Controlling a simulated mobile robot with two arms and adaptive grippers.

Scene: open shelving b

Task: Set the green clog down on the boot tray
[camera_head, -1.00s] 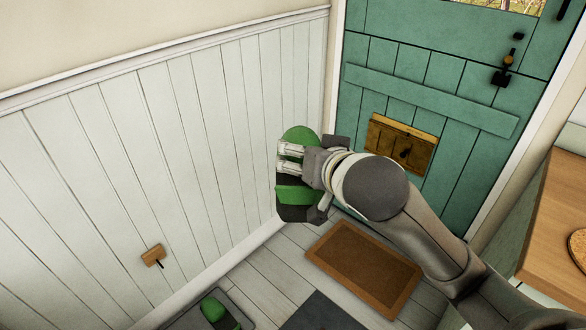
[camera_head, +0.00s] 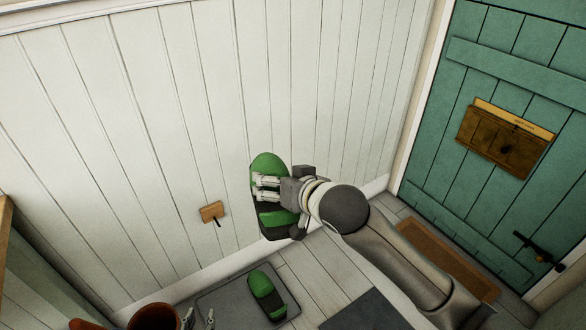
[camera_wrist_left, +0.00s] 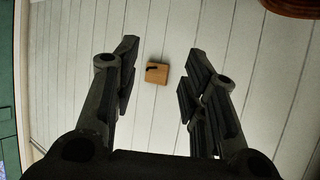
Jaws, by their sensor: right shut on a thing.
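A green clog (camera_head: 267,162) with a dark sole is in my right gripper (camera_head: 259,188), which is shut on it. The clog is tilted steeply, in the air in front of the white wall. The grey boot tray (camera_head: 215,300) lies on the floor below, by the wall. Another green clog (camera_head: 266,290) lies on the tray, toward its right side. My left gripper (camera_head: 199,318) shows only its fingertips at the bottom edge, near the tray. In the left wrist view its jaws (camera_wrist_left: 160,75) are apart with nothing between them.
A terracotta-coloured pot (camera_head: 155,317) stands left of the tray. A wooden wall peg (camera_head: 211,212) sticks out above the tray; it also shows in the left wrist view (camera_wrist_left: 157,73). A dark mat (camera_head: 362,310), a brown doormat (camera_head: 445,258) and a green door (camera_head: 500,120) are to the right.

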